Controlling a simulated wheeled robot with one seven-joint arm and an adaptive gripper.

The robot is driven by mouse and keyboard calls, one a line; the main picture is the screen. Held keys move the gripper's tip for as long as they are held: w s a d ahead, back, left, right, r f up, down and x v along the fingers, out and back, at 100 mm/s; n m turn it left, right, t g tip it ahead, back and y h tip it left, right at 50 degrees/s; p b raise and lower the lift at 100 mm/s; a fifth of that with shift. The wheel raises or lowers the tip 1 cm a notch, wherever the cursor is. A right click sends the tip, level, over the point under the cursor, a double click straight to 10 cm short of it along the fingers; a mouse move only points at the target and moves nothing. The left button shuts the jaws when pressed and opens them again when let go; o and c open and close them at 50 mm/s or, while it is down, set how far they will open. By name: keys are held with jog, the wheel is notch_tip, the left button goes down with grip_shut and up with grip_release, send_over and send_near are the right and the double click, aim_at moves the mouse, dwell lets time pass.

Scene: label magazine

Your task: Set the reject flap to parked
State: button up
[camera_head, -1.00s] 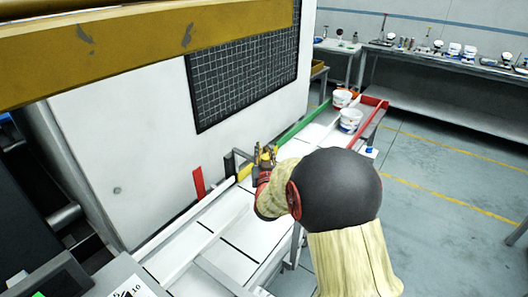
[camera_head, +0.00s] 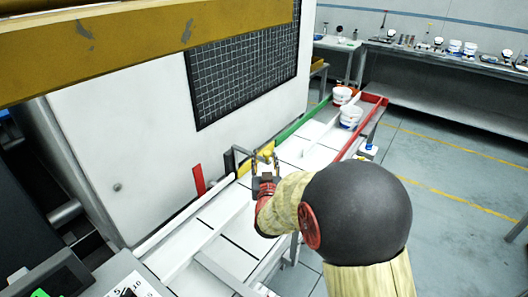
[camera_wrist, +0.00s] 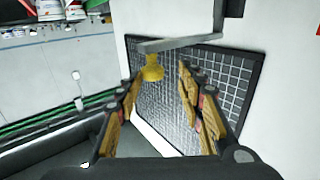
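A grey bar (camera_wrist: 180,43) with a yellow knob (camera_wrist: 152,68) hanging from its end shows in the wrist view; it looks like the reject flap's handle. In the head view a dark grey bracket (camera_head: 231,160) stands at the machine wall beside my gripper (camera_head: 264,160). In the wrist view my gripper (camera_wrist: 157,76) is open, its fingers on either side of the knob's line of sight. I cannot tell whether the knob is between the fingertips or beyond them. Red (camera_head: 198,180), yellow (camera_head: 244,168) and green (camera_head: 302,117) strips run along the wall.
A white chute (camera_head: 200,238) with low rails runs below the machine. White tubs (camera_head: 350,115) stand at its far end inside a red rail (camera_head: 372,122). A dark mesh window (camera_head: 245,80) is in the wall above. Open floor lies to the right.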

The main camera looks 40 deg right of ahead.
jog(key=v, duration=0.5)
jog(key=shift+s+a, duration=0.1)
jog(key=shift+s, duration=0.05)
dwell(0.3)
